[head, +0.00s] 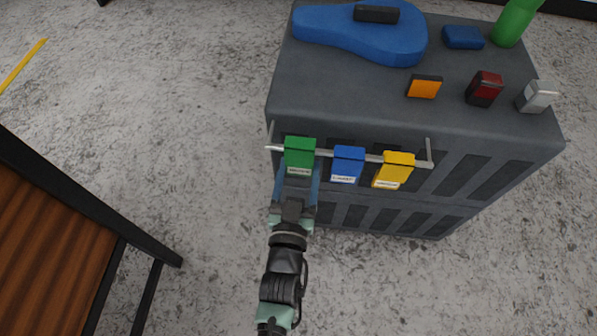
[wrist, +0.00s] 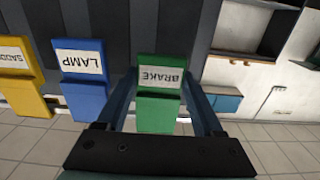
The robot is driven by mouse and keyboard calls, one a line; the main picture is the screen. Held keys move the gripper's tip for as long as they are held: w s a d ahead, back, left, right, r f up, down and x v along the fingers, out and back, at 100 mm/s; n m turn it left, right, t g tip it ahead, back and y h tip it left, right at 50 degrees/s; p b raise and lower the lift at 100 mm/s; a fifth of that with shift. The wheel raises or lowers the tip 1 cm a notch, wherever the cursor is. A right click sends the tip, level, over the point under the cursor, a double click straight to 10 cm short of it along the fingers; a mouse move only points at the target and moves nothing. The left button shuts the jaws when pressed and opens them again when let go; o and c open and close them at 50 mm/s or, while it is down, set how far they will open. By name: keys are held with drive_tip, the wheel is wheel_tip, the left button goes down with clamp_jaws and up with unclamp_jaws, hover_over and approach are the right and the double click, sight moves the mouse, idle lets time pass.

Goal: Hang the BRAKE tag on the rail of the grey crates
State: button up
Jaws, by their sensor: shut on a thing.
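The green BRAKE tag (head: 299,152) is at the left end of the metal rail (head: 324,153) on the front of the grey crates (head: 300,95). It overlaps the rail in the head view; whether it bears on the rail or is just in front of it I cannot tell. My gripper (head: 297,184) comes from below and is shut on this tag. In the wrist view the BRAKE label shows on the green tag (wrist: 158,115), between my two fingers (wrist: 160,88). The tag's back side is hidden.
A blue LAMP tag (head: 347,163) and a yellow tag (head: 393,170) hang to the right on the rail. A wooden bench (head: 45,250) stands at left; the floor between is clear.

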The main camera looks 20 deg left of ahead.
drive_tip(key=shift+f, duration=0.25)
drive_tip(key=o, duration=1.3)
drive_tip(key=p+v, duration=0.3)
drive_tip(key=v, duration=1)
drive_tip(key=shift+r+p, duration=0.1)
drive_tip(key=shift+p, duration=0.25)
